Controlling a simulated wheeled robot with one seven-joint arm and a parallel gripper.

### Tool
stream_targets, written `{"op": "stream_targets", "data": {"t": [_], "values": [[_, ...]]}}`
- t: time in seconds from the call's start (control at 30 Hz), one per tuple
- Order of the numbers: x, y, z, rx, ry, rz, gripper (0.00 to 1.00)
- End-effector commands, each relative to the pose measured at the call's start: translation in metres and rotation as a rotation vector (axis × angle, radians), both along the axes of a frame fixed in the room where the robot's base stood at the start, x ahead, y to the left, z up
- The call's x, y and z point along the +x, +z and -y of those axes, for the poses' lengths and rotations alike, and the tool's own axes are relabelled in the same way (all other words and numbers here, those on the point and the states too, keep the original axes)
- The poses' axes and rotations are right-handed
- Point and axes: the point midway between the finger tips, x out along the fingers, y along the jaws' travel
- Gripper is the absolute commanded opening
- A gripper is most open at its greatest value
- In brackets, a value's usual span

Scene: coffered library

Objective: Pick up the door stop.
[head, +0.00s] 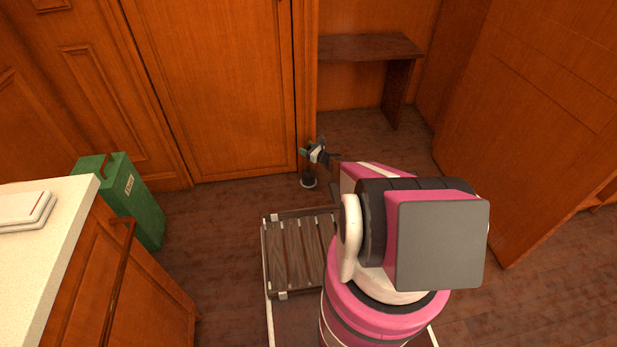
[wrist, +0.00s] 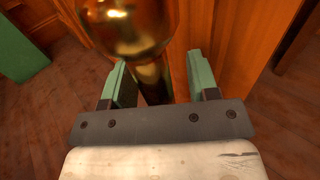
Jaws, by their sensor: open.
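The door stop shows in the wrist view as a shiny brass post with a round ball top (wrist: 130,28). Its narrower stem runs down between the fingers of my gripper (wrist: 160,82), which is open with one green finger pad on each side. I see no clear contact between the pads and the stem. In the head view my gripper (head: 311,150) is small, above the floor by the cabinet door. Below it a dark round base with a pale rim (head: 308,182) stands on the floor, apparently the door stop's foot. My gripper hides most of the stop there.
A slatted wooden rack (head: 296,254) lies in front of the stop. A green bin (head: 135,200) stands at left beside a pale-topped counter (head: 50,260). Wooden doors (head: 215,85) rise close behind. A dark bench (head: 368,47) stands at the back. Bare floor lies between bin and stop.

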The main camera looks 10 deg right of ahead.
Motion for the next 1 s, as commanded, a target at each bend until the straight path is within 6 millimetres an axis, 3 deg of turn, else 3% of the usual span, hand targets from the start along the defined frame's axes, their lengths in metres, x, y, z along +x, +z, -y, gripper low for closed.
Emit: {"op": "stream_targets", "data": {"t": [0.2, 0.37, 0.4, 1.0], "values": [[0.0007, 0.0001, -0.0007, 0.0, -0.001, 0.0, 0.54], [0.0005, 0.0001, -0.0006, 0.0, -0.001, 0.0, 0.02], [0.0005, 0.0001, -0.0005, 0.0, -0.001, 0.0, 0.0], [0.0001, -0.0001, -0.0004, 0.0, -0.001, 0.0, 0.0]]}}
